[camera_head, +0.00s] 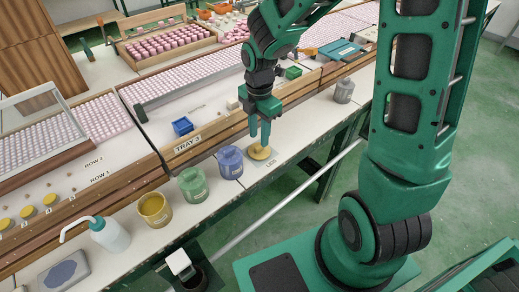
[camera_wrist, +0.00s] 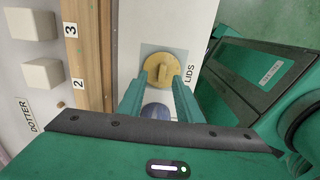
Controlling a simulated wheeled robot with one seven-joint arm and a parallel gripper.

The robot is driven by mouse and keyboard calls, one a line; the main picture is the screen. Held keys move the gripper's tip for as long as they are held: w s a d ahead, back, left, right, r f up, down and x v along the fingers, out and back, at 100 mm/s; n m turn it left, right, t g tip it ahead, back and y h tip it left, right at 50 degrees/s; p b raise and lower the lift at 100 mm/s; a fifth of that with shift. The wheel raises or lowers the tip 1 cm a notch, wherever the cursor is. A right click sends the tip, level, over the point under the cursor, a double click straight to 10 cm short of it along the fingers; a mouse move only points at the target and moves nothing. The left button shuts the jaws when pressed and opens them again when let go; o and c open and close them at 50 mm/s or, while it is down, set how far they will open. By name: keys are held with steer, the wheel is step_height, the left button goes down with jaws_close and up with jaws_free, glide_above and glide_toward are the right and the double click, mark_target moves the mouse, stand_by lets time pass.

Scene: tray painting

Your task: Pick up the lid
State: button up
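A round yellow lid (camera_head: 262,154) with a raised bar-like grip lies on the grey patch marked LIDS, near the front edge of the table. It also shows in the wrist view (camera_wrist: 163,66). My gripper (camera_head: 259,141) points down just over the lid. Its two fingers are apart, one on each side of the lid's grip in the wrist view (camera_wrist: 161,78). I see no closed contact, and the exact height of the fingertips over the lid is hard to tell.
A blue jar (camera_head: 230,163), a green jar (camera_head: 193,187) and a yellow jar (camera_head: 155,210) stand in a row left of the lid. A grey jar (camera_head: 344,92) stands to the right. A wooden rail marked TRAY 2 (camera_head: 208,142) runs behind.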

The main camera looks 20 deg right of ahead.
mark_target(259, 149)
steer(key=shift+s+f, duration=0.1)
steer(key=shift+f, duration=1.85)
steer(key=shift+c, duration=0.3)
jaws_close()
steer(key=shift+r, duration=0.15)
